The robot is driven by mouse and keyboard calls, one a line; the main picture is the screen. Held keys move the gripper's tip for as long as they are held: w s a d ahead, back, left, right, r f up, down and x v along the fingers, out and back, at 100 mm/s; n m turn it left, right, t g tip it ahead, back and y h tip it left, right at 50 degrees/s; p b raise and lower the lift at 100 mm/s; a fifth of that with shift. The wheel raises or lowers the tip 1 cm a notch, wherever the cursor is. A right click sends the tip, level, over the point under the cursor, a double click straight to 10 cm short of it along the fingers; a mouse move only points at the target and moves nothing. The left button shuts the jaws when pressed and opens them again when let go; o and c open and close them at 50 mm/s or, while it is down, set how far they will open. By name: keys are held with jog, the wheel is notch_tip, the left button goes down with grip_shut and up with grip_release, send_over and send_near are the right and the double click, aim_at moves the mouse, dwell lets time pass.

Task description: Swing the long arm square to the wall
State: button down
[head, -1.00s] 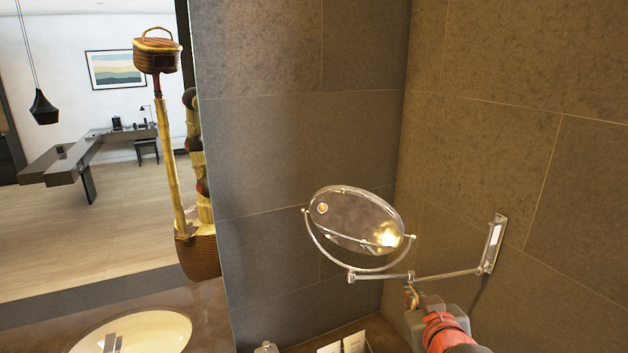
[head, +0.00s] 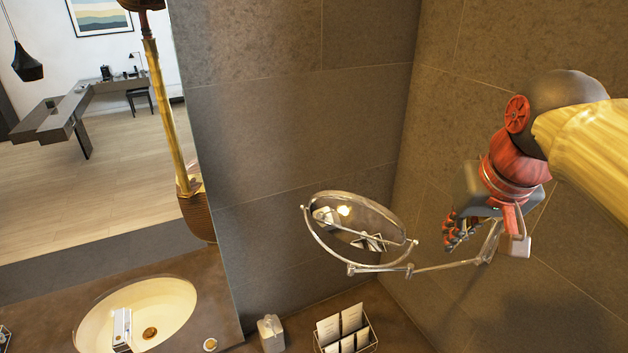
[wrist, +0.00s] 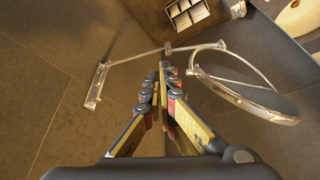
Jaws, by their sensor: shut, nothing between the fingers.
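The wall mirror's long arm (head: 440,267) runs left from its bracket on the right wall to an elbow joint (head: 408,271). A short link leads on to the round mirror (head: 372,216) in its U-shaped yoke. In the wrist view the long arm (wrist: 135,59) runs from the wall bracket (wrist: 97,86) to the elbow, with the mirror (wrist: 245,92) at the right. My gripper (head: 453,240) is shut and empty, above the long arm in the head picture and partly covering its bracket end. In the wrist view my fingertips (wrist: 163,70) appear just below the elbow; contact cannot be told.
Below the mirror, a wire rack of white cards (head: 345,330) and a dispenser (head: 270,333) stand on the counter. A sink (head: 150,312) is at left. A large wall mirror (head: 100,170) reflects the room. The tiled walls meet behind the round mirror.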

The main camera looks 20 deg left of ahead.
jog(key=w+a+r+n+g+y+p, duration=0.1)
jog(key=w+a+r+n, duration=0.2)
jog(key=a, duration=1.1)
jog(key=w+a+r+n+p, duration=0.15)
jog(key=a+r, duration=0.25)
jog(key=a, duration=1)
notch_tip(320, 180, down, 10)
jog(key=shift+w+d+m+p, duration=0.25)
jog(key=shift+m+p, duration=0.1)
jog(key=shift+p, duration=0.1)
jog(key=shift+s+g, duration=0.15)
jog(key=shift+g, duration=0.15)
jog(key=s+d+n+b, duration=0.3)
jog(key=s+d+b, duration=0.1)
jog(key=s, duration=0.5)
jog(key=shift+d+g+y, duration=0.3)
jog(key=shift+d, duration=0.15)
jog(key=shift+w+r, duration=0.1)
